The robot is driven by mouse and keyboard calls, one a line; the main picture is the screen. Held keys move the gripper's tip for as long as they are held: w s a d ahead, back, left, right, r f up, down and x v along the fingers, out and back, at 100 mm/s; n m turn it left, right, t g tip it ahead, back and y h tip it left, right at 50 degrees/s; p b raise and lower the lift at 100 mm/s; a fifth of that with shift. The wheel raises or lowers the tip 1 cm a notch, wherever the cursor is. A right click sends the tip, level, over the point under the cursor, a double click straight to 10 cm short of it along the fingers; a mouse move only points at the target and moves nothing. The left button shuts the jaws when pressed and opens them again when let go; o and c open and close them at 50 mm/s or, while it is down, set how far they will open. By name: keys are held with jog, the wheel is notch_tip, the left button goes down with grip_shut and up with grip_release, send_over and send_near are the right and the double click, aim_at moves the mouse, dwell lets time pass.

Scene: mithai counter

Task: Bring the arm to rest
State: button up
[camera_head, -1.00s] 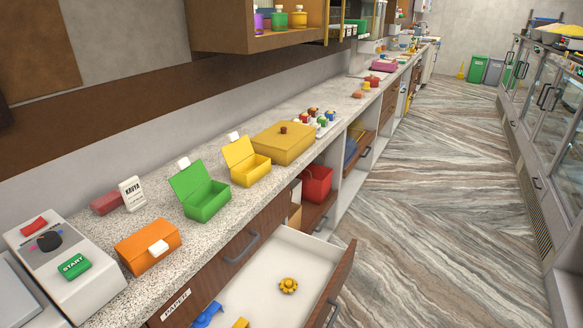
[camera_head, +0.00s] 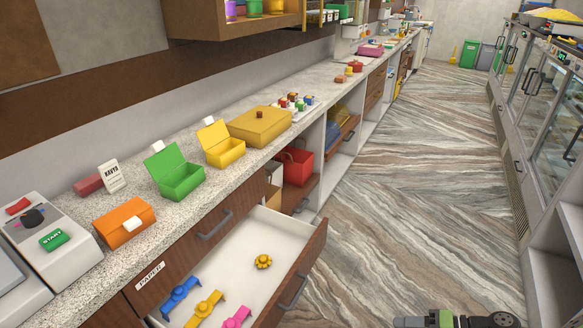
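My gripper cannot be made out in the head view. A grey and green jointed part, which looks like a piece of my arm, shows at the bottom edge, right of centre, over the striped floor. It is cut off by the frame, and no fingertips show. It is apart from the counter and the open drawer.
The open white drawer (camera_head: 222,248) juts from the counter (camera_head: 75,265) and holds several blue, yellow and pink pieces. An orange box (camera_head: 116,229), an open green box (camera_head: 183,181) and an open yellow box (camera_head: 224,150) stand above. The floor (camera_head: 420,185) is clear to the right-hand cabinets.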

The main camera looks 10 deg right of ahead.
jog(key=a+r+n+g+h+p, duration=0.25)
jog(key=a+r+h, duration=0.2)
jog(key=r, duration=0.65)
jog(key=a+r+n+g+h+p, duration=0.25)
jog(key=a+r, duration=0.35)
jog(key=r, duration=0.5)
jog(key=s+a+r+t+h+p, duration=0.2)
jog(key=s+a+r, duration=0.1)
jog(key=s+r, duration=0.3)
jog(key=s+a+r+t+h+p, duration=0.2)
jog(key=s+r, duration=0.4)
jog(key=r, duration=0.3)
jog(key=shift+a+r+n+t+h+p, duration=0.25)
jog(key=shift+a+t+h+p, duration=0.2)
jog(key=shift+a, duration=0.65)
jog(key=shift+w, duration=0.1)
dwell(0.7)
